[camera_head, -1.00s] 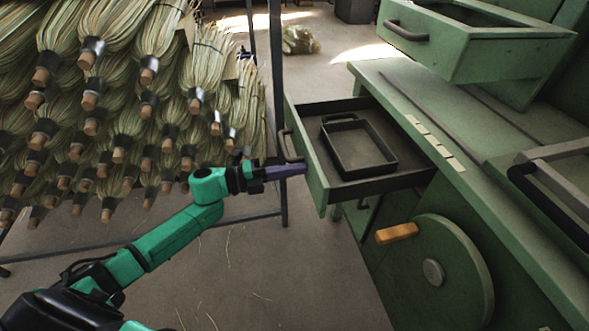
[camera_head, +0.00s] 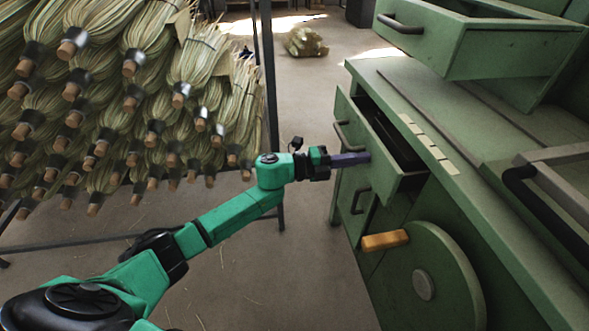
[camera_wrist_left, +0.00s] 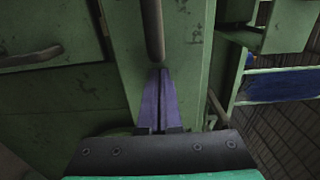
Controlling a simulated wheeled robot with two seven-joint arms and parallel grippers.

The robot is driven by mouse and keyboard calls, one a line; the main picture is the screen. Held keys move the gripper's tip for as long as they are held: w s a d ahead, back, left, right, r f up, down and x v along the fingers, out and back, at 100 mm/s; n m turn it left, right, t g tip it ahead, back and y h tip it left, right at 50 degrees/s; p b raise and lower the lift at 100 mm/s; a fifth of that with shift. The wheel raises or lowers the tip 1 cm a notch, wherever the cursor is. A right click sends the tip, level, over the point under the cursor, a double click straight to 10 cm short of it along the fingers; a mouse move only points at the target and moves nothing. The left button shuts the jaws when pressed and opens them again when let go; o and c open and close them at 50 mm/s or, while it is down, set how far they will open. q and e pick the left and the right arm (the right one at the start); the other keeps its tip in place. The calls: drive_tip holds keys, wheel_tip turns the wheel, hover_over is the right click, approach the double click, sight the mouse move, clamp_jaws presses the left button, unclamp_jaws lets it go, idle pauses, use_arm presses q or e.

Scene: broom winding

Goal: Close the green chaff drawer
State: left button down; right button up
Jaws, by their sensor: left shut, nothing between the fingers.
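The green chaff drawer (camera_head: 372,150) is in the side of the green machine, slightly open, with a dark gap behind its front. Its dark bar handle (camera_head: 340,134) is on the front face. My left gripper (camera_head: 366,159) is shut and empty, its purple fingers at the drawer's front, below and to the right of the handle. In the left wrist view the closed fingers (camera_wrist_left: 158,100) point at the green front, with the handle (camera_wrist_left: 153,30) just beyond their tips; contact is unclear. My right gripper is not in view.
A rack of brooms (camera_head: 150,110) stands at left. A hand wheel (camera_head: 440,275) with a wooden grip (camera_head: 385,241) is below the drawer. Another green drawer (camera_head: 470,45) juts out above. A second handle (camera_head: 359,199) is on the panel below. Floor is clear between rack and machine.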

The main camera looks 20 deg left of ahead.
use_arm(q)
drive_tip(key=b+x, duration=0.1)
drive_tip(key=x, duration=0.5)
drive_tip(key=shift+a, duration=0.1)
drive_tip(key=shift+r, duration=0.2)
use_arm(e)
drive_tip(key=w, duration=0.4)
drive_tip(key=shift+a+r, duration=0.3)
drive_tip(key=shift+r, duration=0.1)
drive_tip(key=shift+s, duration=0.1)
